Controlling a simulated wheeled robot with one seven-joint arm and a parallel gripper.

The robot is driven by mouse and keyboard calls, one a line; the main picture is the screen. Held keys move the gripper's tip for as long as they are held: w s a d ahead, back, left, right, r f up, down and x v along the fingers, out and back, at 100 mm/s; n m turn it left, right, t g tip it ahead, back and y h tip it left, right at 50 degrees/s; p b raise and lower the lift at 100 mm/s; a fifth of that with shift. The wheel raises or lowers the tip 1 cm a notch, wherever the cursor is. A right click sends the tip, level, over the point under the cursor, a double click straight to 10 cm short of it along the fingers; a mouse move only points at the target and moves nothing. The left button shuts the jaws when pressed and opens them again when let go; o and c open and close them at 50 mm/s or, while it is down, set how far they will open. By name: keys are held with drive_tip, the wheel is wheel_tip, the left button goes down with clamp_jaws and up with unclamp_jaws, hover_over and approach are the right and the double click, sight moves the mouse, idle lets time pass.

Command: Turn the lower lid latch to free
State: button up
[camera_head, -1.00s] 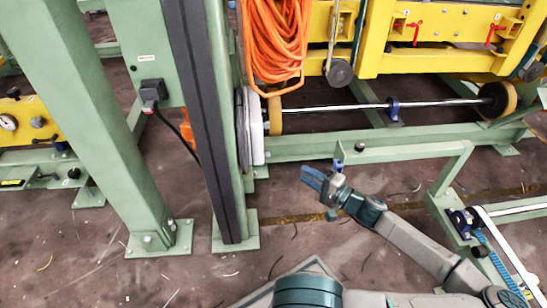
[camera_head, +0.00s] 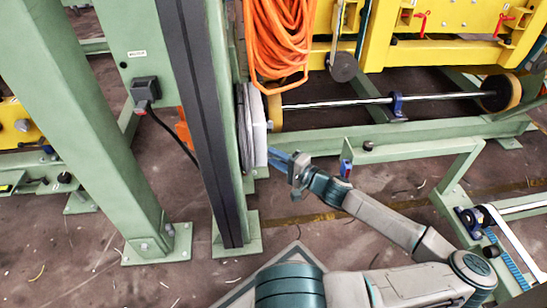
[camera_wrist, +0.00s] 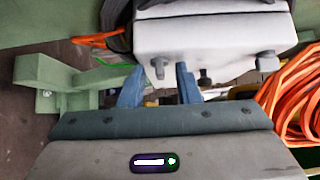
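A pale grey box (camera_wrist: 215,38) fills the upper middle of the wrist view. It also shows edge-on beside the green column in the head view (camera_head: 259,125). The lower lid latch, as I read it, is the small dark tab (camera_wrist: 158,68) at the box's left end. A similar tab (camera_wrist: 267,61) sits at the end nearer the orange coil. My gripper (camera_head: 279,160) is open, with blue fingers at the box's lower end. In the wrist view my fingers (camera_wrist: 159,84) stand either side of the left tab. I cannot tell whether they touch it.
A shaft with wheels (camera_head: 350,101) runs to the right behind my gripper, and a low green frame (camera_head: 410,155) lies beside my arm.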

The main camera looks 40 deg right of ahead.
drive_tip(key=shift+d, duration=0.1)
clamp_jaws()
